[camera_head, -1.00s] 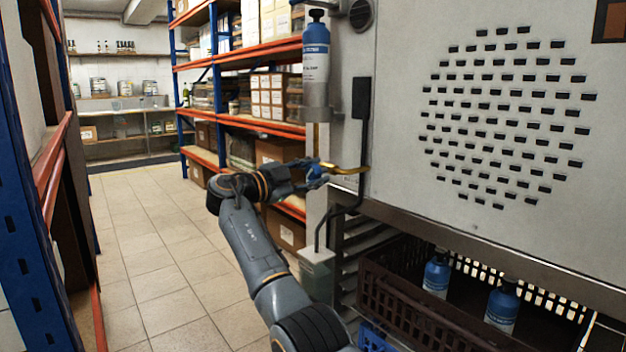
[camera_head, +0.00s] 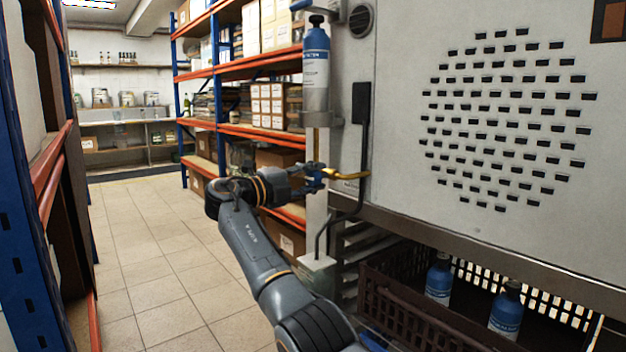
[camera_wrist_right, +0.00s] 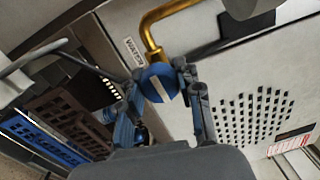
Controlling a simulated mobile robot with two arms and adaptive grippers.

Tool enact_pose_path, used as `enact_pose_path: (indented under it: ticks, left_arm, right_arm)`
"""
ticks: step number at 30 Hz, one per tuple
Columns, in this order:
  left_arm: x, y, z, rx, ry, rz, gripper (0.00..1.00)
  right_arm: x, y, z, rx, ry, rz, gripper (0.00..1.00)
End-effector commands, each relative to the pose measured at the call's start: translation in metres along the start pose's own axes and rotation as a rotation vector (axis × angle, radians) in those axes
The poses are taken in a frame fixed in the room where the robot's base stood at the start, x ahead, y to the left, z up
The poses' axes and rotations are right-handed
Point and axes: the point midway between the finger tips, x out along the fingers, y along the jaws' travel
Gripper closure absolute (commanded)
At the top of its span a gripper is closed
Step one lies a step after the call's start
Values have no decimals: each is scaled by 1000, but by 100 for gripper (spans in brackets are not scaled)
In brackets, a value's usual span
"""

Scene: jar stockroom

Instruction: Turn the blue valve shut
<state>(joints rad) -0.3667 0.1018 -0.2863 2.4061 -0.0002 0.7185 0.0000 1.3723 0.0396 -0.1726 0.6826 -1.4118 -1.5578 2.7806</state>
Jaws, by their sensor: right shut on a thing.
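The blue valve (camera_head: 314,184) sits on the brass pipe (camera_head: 348,175) at the lower left edge of the big grey machine. My right gripper (camera_head: 312,178) is at the valve and partly covers it. In the right wrist view the valve (camera_wrist_right: 158,84) is a round blue knob with a white stripe on its face, at the end of the bent brass pipe (camera_wrist_right: 150,32). The fingers of my right gripper (camera_wrist_right: 160,88) are shut on either side of the knob. My left gripper is in neither view.
A blue filter bottle (camera_head: 316,68) hangs upright above the valve. A black cable (camera_head: 361,130) runs down beside the pipe. A dark crate (camera_head: 400,310) with blue bottles stands below the machine. Orange shelves (camera_head: 260,130) stand behind; the tiled aisle (camera_head: 150,270) is clear.

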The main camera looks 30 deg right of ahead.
Motion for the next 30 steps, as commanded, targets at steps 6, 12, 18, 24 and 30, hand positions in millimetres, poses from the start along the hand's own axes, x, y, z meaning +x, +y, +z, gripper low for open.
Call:
enact_pose_path:
  ticks: [6,12,18,24,30]
  left_arm:
    - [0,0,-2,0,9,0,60]
    - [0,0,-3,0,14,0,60]
    - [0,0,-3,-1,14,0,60]
    - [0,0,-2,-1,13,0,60]
    - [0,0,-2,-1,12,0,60]
  right_arm:
    - [0,1,0,50,2,1,96]
    - [0,1,0,62,3,1,96]
    - [0,1,0,62,3,2,96]
    - [0,1,0,61,3,1,41]
    - [0,1,0,61,3,1,41]
